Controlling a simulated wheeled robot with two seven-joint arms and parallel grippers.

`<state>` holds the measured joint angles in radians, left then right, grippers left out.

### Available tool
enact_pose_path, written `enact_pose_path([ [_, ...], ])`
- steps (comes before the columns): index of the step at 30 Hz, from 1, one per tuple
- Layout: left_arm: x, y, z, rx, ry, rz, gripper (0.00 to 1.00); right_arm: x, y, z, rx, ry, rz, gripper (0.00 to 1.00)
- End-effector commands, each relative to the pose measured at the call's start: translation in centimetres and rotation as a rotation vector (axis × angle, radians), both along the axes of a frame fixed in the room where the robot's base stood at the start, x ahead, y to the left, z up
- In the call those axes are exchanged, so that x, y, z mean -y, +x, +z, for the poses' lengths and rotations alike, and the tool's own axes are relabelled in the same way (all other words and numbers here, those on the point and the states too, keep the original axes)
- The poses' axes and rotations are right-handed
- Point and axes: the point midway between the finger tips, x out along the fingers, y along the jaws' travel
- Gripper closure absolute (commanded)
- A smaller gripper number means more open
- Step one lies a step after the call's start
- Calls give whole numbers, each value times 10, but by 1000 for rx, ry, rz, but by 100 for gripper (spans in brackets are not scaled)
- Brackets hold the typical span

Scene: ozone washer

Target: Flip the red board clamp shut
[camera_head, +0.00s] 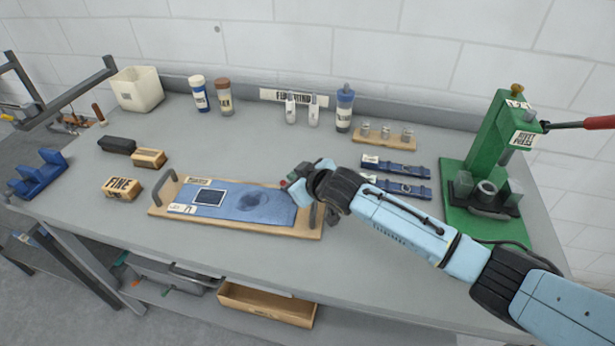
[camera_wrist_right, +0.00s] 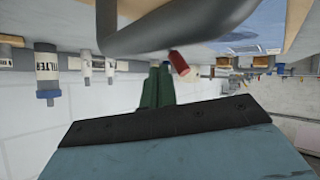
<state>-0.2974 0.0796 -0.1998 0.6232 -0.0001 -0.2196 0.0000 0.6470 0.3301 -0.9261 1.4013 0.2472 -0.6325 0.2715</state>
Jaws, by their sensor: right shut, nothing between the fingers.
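The red board clamp shows only as a small red tip (camera_head: 283,184) at the right end of the wooden board (camera_head: 165,196), mostly hidden behind my right gripper (camera_head: 297,189). In the right wrist view its red grip (camera_wrist_right: 179,63) stands out near a thick grey bar handle. Whether the clamp is up or down cannot be told. A blue denim piece (camera_head: 255,204) lies on the board. My right gripper is shut and empty, over the board's right end beside the clamp. My left gripper is not in view.
A green press (camera_head: 490,140) with a red lever stands at the right. Two dark blue straps (camera_head: 395,168) lie behind my right arm. Bottles (camera_head: 344,108) line the back, and wooden blocks (camera_head: 122,187) sit left of the board. The bench front before the board is clear.

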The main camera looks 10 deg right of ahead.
Motion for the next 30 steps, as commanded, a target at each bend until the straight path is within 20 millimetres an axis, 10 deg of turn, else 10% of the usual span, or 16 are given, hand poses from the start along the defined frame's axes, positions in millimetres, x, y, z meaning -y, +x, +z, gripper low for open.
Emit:
enact_pose_path([
  [30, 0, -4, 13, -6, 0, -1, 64, 35, 16, 6, -3, -2, -13, 100],
])
